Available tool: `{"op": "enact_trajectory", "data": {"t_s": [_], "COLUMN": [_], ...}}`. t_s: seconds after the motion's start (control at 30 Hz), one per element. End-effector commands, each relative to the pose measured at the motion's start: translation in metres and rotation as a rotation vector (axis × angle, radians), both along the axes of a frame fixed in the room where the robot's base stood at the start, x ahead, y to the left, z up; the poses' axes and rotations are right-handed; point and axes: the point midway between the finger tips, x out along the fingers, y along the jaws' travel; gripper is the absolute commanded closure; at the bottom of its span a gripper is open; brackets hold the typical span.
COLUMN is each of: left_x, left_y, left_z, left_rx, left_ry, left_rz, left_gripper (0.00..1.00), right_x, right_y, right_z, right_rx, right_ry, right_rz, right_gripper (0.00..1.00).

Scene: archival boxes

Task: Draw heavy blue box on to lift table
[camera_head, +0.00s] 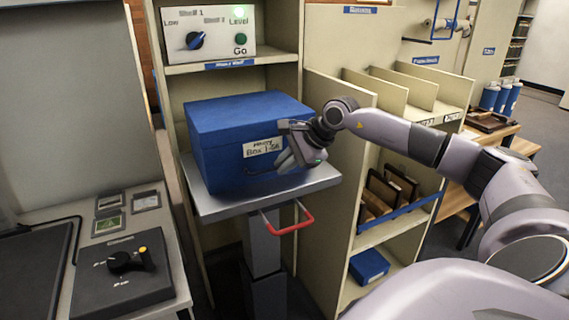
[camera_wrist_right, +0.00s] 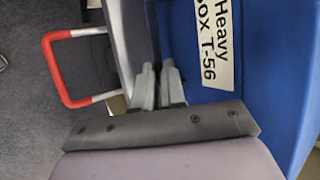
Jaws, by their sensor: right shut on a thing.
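The heavy blue box (camera_head: 225,140) with a white label reading "Heavy Box T-56" sits upright on the grey lift table (camera_head: 215,208) in front of the shelf bay. Its back is hidden, so I cannot tell whether it still touches the shelf. My right gripper (camera_head: 283,162) is at the box's front face, just below and right of the label, shut on the thin pull handle (camera_head: 258,171). In the right wrist view the closed fingers (camera_wrist_right: 160,82) lie beside the blue box (camera_wrist_right: 255,85), with the handle hidden there. My left gripper is not in view.
A red handle (camera_head: 290,226) sticks out from the table's front. A control panel (camera_head: 208,32) with a blue knob, a lit green "Level" lamp and a Go button stands above. Shelf dividers (camera_head: 355,95) are close to my right arm. A desk (camera_head: 110,265) stands at left.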

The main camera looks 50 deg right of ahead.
Motion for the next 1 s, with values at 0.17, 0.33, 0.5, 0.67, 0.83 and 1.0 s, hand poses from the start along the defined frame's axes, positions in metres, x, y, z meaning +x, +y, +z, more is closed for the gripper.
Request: {"op": "enact_trajectory", "data": {"t_s": [0.17, 0.33, 0.5, 0.67, 0.83, 1.0], "left_x": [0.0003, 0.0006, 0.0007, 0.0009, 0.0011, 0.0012], "left_y": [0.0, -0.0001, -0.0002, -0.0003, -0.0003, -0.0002], "left_z": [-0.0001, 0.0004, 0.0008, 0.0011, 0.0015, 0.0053], "left_rx": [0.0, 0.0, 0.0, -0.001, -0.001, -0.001], "left_ry": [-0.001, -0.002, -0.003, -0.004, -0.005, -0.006], "left_rz": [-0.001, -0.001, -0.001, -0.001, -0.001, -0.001], "left_gripper": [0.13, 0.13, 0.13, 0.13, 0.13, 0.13], "right_x": [-0.0023, -0.0022, -0.002, -0.0013, -0.0009, -0.0014], "right_y": [0.0011, 0.001, 0.0009, 0.0003, 0.0, -0.0006], "right_z": [-0.0032, -0.003, -0.0028, -0.0015, -0.0002, 0.0056], "right_rx": [0.0, 0.0, 0.0, -0.001, -0.001, -0.001], "right_ry": [0.011, 0.01, 0.01, 0.005, 0.002, 0.001], "right_rz": [0.004, 0.004, 0.003, 0.002, 0.0, 0.0], "right_gripper": [1.0, 1.0, 0.67, 0.6, 0.6, 0.6]}}
